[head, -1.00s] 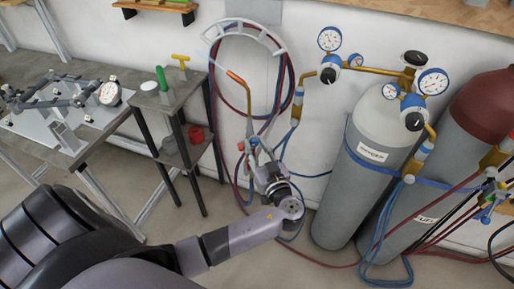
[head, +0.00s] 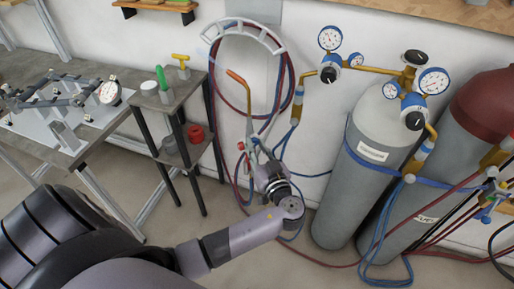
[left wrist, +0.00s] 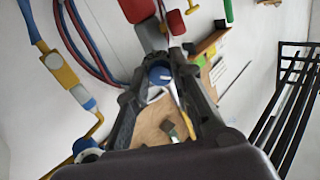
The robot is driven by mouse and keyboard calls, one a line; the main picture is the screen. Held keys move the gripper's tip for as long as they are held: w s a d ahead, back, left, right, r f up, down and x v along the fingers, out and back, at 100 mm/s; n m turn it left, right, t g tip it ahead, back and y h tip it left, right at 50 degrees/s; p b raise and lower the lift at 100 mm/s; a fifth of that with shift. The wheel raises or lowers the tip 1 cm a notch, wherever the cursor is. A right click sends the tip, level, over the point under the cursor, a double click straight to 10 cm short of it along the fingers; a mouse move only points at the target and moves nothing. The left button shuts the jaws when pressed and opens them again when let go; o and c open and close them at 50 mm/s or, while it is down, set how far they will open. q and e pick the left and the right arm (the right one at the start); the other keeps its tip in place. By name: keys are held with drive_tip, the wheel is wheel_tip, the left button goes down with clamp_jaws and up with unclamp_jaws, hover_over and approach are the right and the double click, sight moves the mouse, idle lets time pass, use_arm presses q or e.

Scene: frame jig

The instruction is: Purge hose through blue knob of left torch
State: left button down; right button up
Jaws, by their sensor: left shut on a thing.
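The left torch (head: 239,78), with a copper-coloured bent tip pointing up and left, hangs at the hose rack on the wall. My left gripper (head: 262,162) reaches up to its lower body from below. In the left wrist view, a blue knob (left wrist: 159,75) sits between the fingers of my left gripper (left wrist: 162,68), which is shut on it. In the head view my gripper hides the blue knob. My right gripper is not in view.
A grey gas cylinder (head: 363,175) with gauges stands to the right, with a red-topped cylinder (head: 486,105) beside it. Red and blue hoses (head: 288,85) hang close around my gripper. A small shelf stand (head: 172,125) and a workbench (head: 95,140) are on the left.

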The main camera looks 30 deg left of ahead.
use_arm(q)
drive_tip(key=m, duration=0.2)
drive_tip(key=shift+m, duration=0.3)
drive_tip(key=m, duration=0.2)
drive_tip(key=shift+r+m, duration=0.1)
drive_tip(key=shift+m, duration=0.2)
drive_tip(key=m+p, duration=0.1)
drive_tip(key=m, duration=0.2)
drive_tip(key=shift+r+g, duration=0.1)
drive_tip(key=shift+g, duration=0.2)
drive_tip(key=shift+m+p, duration=0.55)
drive_tip(key=shift+m, duration=1.25)
drive_tip(key=c, duration=1.4)
unclamp_jaws()
drive_tip(key=shift+d, duration=0.1)
